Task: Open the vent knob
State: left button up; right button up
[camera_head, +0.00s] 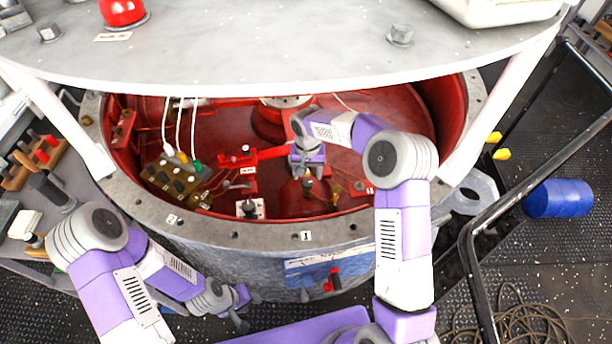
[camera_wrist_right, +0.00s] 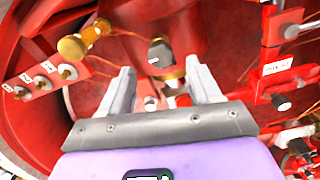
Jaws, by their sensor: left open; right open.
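My right gripper (camera_head: 308,170) reaches down inside the red-lined round housing (camera_head: 235,235). Its fingers are open and empty in the right wrist view (camera_wrist_right: 160,78). A dark knob (camera_wrist_right: 160,54) with a small white label on a brass base shows beyond and between the fingertips, apart from them. It looks like the vent knob, but the label is too small to read. In the head view, what seems to be this knob (camera_head: 308,187) is just below the right gripper. My left gripper (camera_head: 247,308) is open and empty outside the housing, low in front of its wall.
A grey top plate (camera_head: 250,55) overhangs the housing. A brass connector block (camera_head: 172,182) with cables and red brackets (camera_head: 240,157) stand left of the right gripper. Brass knobs (camera_wrist_right: 72,47) sit close by. A black rail (camera_head: 470,255) and blue drum (camera_head: 558,198) are at right.

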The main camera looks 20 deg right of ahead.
aim_at(308, 182)
jog(key=shift+f+b, duration=0.3)
jog(key=shift+f, duration=2.1)
jog(key=shift+c, duration=0.2)
jog(key=c, duration=1)
